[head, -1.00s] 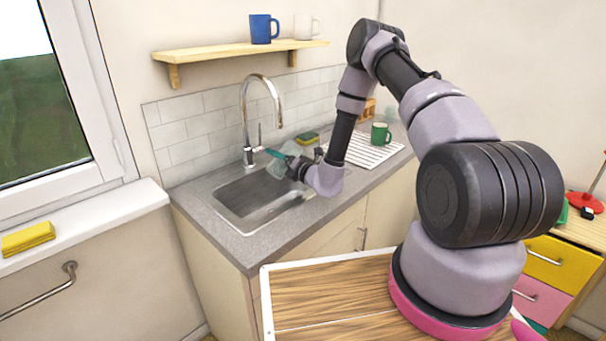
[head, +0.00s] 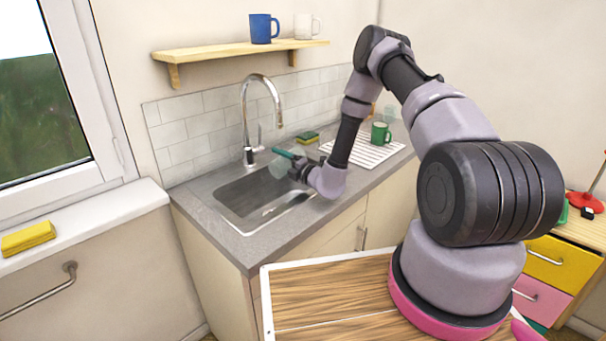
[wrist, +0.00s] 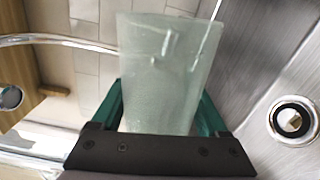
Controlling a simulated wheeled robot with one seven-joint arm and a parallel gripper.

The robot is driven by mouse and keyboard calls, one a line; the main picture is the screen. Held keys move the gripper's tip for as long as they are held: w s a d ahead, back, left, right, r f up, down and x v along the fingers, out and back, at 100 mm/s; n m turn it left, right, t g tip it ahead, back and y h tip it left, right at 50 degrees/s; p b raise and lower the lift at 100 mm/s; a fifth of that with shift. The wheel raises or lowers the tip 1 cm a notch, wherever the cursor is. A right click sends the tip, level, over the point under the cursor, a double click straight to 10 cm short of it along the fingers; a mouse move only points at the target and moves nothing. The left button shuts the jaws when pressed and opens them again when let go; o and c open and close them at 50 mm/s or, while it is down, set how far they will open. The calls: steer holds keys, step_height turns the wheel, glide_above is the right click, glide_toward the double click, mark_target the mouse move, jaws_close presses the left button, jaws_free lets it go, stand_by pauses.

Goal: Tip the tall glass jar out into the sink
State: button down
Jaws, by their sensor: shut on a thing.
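The tall glass jar (wrist: 165,70) is pale, greenish and see-through. In the wrist view it sits between the two green fingers of my gripper (wrist: 160,108), which is shut on it. In the head view my gripper (head: 292,160) holds the jar (head: 280,168) tilted over the back right part of the sink (head: 237,203). Much of the jar is hidden there by the gripper, and I cannot make out any contents. The sink's drain (wrist: 293,121) shows at the right of the wrist view, apart from the jar.
The tap (head: 247,120) arches up behind the sink, close to my gripper. A sponge (head: 307,137), a ribbed drainer (head: 362,150) and a green mug (head: 381,133) are on the counter to the right. A shelf (head: 235,50) with two mugs hangs above.

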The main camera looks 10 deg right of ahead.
steer(key=shift+w+d+f+m, duration=0.1)
steer(key=shift+d+f+m, duration=0.05)
steer(key=shift+m, duration=0.55)
steer(key=shift+d+m, duration=0.1)
steer(key=shift+m, duration=0.3)
steer(key=shift+s+a+r+m, duration=0.2)
steer(key=shift+a+r+m, duration=0.15)
steer(key=shift+r+m, duration=0.1)
steer(key=shift+m, duration=0.35)
steer(key=shift+w+d+f+m, duration=0.15)
steer(key=shift+w+d+m, duration=0.15)
steer(key=shift+m, duration=0.5)
steer(key=m, duration=0.1)
steer(key=d+r+m, duration=0.1)
steer(key=m, duration=0.1)
steer(key=shift+w+d+r, duration=0.1)
steer(key=shift+w+r, duration=0.1)
steer(key=shift+w, duration=0.2)
steer(key=shift+w+d+r+m, duration=0.2)
steer(key=shift+d+m, duration=0.1)
steer(key=shift+m, duration=0.35)
steer(key=shift+w+d+r+m, duration=0.15)
steer(key=shift+w+d+m, duration=0.1)
steer(key=shift+m, duration=0.4)
steer(key=shift+d, duration=0.1)
